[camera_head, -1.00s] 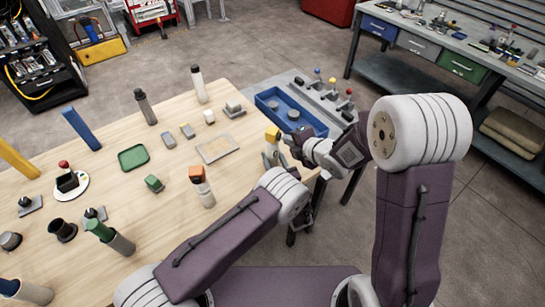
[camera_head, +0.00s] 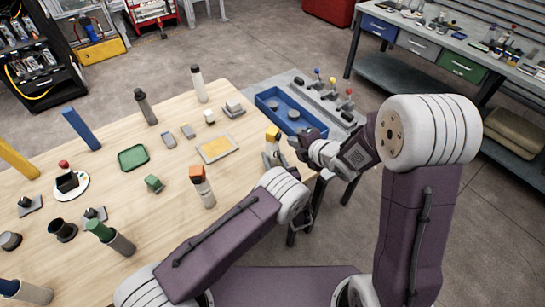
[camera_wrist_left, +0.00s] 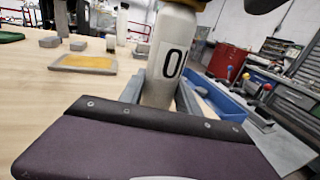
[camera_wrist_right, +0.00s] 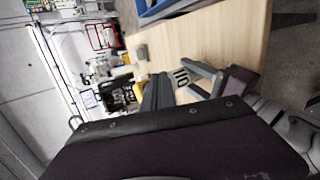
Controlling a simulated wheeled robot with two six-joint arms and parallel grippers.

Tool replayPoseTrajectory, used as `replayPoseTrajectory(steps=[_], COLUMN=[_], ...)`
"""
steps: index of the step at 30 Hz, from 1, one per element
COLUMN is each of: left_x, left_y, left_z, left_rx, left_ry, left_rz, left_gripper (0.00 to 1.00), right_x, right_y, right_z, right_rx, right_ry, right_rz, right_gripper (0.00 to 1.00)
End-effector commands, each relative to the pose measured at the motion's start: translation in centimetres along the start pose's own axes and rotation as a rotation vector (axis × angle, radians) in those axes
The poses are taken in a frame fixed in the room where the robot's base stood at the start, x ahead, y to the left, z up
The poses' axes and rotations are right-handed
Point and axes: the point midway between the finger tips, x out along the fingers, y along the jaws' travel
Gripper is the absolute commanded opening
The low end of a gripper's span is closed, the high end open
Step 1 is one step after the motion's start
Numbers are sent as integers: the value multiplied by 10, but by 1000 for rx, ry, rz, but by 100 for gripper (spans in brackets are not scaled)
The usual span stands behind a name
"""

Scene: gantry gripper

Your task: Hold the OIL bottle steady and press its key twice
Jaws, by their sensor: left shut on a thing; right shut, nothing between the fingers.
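The OIL bottle (camera_head: 272,150) is white with a yellow top and stands near the right edge of the wooden table. My left gripper (camera_head: 275,165) is shut around its body; in the left wrist view the bottle (camera_wrist_left: 171,60) sits between the fingers, with an "O" of its label showing. My right gripper (camera_head: 291,141) is shut and empty, just right of the yellow top. In the right wrist view its dark fingers (camera_wrist_right: 157,90) partly cover the bottle (camera_wrist_right: 182,77). I cannot tell whether they touch the key. A framed pad (camera_head: 217,149) left of the bottle shows a yellow surface.
An orange-topped bottle (camera_head: 202,188) stands close in front of the left forearm. A blue tray (camera_head: 290,112) and several coloured-knob levers (camera_head: 333,84) are behind the right gripper. A green tray (camera_head: 133,158), small blocks and other bottles stand farther left.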

Motion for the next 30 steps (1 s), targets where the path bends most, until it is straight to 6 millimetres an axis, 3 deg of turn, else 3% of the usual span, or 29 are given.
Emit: replayPoseTrajectory(steps=[12,30], left_x=[0,0], left_y=[0,0], left_z=[0,0], left_rx=[0,0], left_ry=[0,0], left_rz=[1,1], left_gripper=[0,0], right_x=[-32,-33], right_y=[-24,-24], right_z=[23,24], right_rx=[2,1], right_ry=[-1,0], right_rz=[-1,-1], right_gripper=[0,0])
